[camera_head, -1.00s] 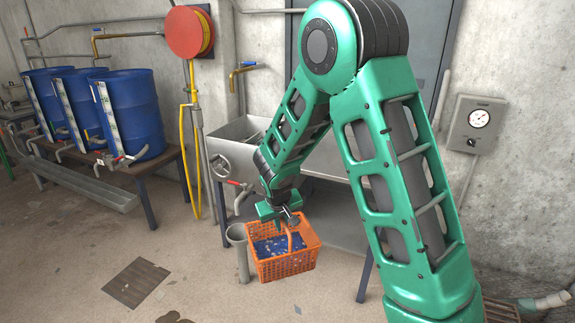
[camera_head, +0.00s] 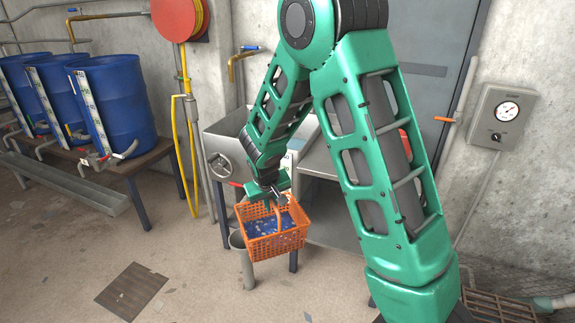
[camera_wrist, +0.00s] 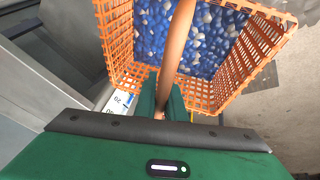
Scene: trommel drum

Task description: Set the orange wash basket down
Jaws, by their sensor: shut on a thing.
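The orange wash basket (camera_head: 273,243) hangs from my gripper (camera_head: 273,199) in the head view, in front of the metal sink bench. It is full of blue and pale pieces (camera_wrist: 190,35). My gripper is shut on the basket's arched handle (camera_wrist: 176,50). In the wrist view the basket (camera_wrist: 122,45) fills the upper middle, below my gripper (camera_wrist: 168,100). The basket appears to be held above the floor, close to the grey standing pipe. The jaw tips are partly hidden by the handle.
A grey open pipe (camera_head: 246,265) stands just left of the basket. The steel sink (camera_head: 228,150) with a handwheel is behind. Blue barrels (camera_head: 118,108) sit on a bench at left.

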